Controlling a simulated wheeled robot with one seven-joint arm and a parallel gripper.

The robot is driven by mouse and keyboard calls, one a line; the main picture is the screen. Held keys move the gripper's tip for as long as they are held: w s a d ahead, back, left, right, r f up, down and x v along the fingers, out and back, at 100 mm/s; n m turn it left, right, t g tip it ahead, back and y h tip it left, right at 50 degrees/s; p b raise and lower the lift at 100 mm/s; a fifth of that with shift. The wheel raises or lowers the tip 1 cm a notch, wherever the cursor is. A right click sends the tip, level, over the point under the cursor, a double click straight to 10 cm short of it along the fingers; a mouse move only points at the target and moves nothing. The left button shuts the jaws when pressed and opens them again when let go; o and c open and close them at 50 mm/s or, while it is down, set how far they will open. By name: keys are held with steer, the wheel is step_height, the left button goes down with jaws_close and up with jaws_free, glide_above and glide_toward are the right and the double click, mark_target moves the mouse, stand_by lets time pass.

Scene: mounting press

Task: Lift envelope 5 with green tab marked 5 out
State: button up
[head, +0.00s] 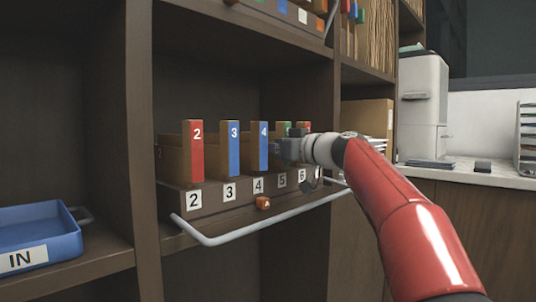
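The green tab (286,127) shows only its upper part above my gripper, behind and beside it. Its number and most of its envelope are hidden by the gripper. The brown holder (218,206) carries a white label 5 (282,180) below that slot. My gripper (284,150) is at the front of the green tab, just right of the blue tab 4 (263,146). The fingers are small and dark here, and I cannot tell whether they are open or shut, or touch the tab.
Red tab 2 (196,151) and blue tab 3 (234,148) stand to the left. Another red tab (304,125) is close on the right. A pale rail (270,224) runs along the holder's front. A blue IN tray (40,233) sits at lower left.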

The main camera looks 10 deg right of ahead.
jaws_close()
stand_by(0.3)
step_height(320, 180, up, 10)
steer(key=p, duration=0.5)
stand_by(0.4)
